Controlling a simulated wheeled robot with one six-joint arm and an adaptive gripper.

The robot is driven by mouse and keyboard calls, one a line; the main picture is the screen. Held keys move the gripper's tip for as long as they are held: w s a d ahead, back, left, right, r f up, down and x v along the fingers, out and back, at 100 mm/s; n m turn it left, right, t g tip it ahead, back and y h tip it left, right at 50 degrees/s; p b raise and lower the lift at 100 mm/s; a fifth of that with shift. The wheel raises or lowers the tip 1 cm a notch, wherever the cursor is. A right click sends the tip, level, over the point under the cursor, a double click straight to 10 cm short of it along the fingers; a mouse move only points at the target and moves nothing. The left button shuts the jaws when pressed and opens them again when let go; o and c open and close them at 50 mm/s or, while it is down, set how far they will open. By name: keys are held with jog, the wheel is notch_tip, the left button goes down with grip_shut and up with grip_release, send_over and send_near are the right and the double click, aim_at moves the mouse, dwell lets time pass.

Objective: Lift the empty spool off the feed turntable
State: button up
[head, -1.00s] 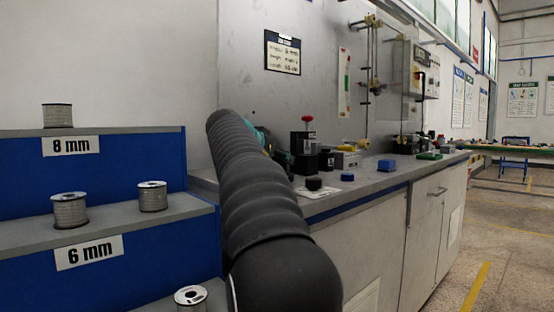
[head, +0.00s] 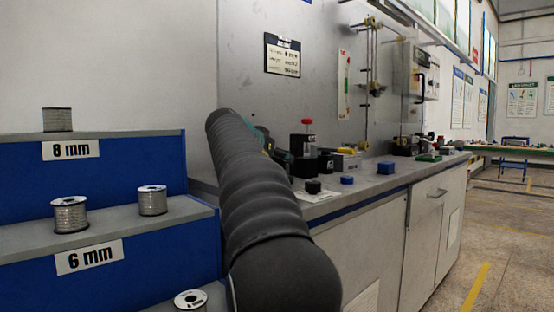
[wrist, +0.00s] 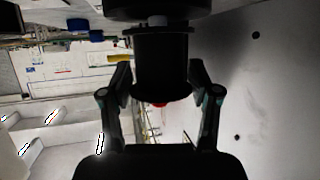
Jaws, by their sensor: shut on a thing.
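In the wrist view my gripper (wrist: 160,92) is shut on a black spool (wrist: 163,62), one finger on each side of its barrel. The spool shows no wound material. Beyond its far flange a short pale post (wrist: 157,20) shows, then a dark round part (wrist: 150,8), possibly the feed turntable. I cannot tell whether the spool still touches it. A red piece (wrist: 158,104) shows at the spool's near end. In the head view my dark arm hides the spool and most of the gripper.
Blue shelves at left hold grey wound spools (head: 70,214) (head: 152,200) by the 6 mm label (head: 89,257) and another spool (head: 57,120) above. The bench (head: 365,188) carries a red-topped device (head: 304,140) and blue blocks (head: 392,167). A wall panel (head: 240,60) stands behind.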

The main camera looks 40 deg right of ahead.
jog(key=shift+r+p, duration=3.25)
jog(key=shift+r, duration=0.6)
jog(key=shift+r+p, duration=1.5)
jog(key=shift+r, duration=0.25)
